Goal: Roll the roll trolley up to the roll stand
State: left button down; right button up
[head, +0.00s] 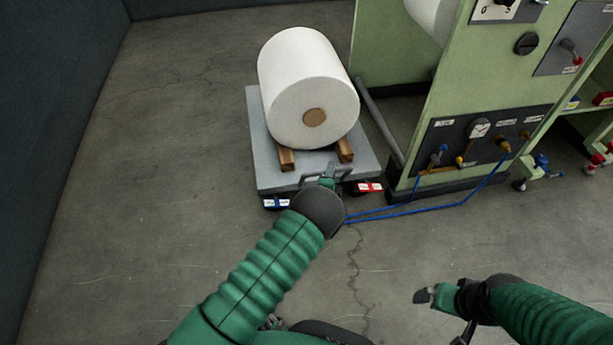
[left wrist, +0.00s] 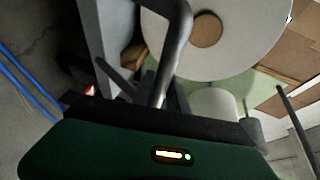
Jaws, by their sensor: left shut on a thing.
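The roll trolley (head: 267,168) is a low grey platform bearing a big white roll (head: 290,65) on two wooden bars. It stands left of the green roll stand (head: 405,140), close beside its lower rail. My left gripper (head: 325,180) is at the trolley's near edge, shut on its handle. The left wrist view shows the grey bent handle bar (left wrist: 178,50) rising between the fingers, with the roll end (left wrist: 225,45) behind it. The fingertips are partly hidden in the head view. My right gripper (head: 424,296) is off to the lower right over bare floor, holding nothing visible.
Blue hoses (head: 430,209) run from the stand's valve panel (head: 475,142) across the floor to near the trolley's front right. A dark wall (head: 55,90) bounds the left. The floor left of the trolley is clear.

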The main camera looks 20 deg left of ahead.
pick_arm(q)
jog(key=shift+w+d+f+b, duration=0.1)
jog(key=shift+w+d, duration=0.2)
jog(key=shift+d, duration=0.35)
jog(key=shift+w+d+f+b, duration=0.15)
jog(key=shift+w+d, duration=0.2)
jog(key=shift+d, duration=0.3)
jog(key=shift+w+d+f+b, duration=0.1)
jog(key=shift+w+d, duration=0.2)
jog(key=shift+d, duration=0.35)
jog(key=c, duration=1.3)
grip_release()
jog(key=shift+a+r, duration=0.1)
jog(key=shift+r, duration=0.05)
jog(key=shift+w, duration=0.1)
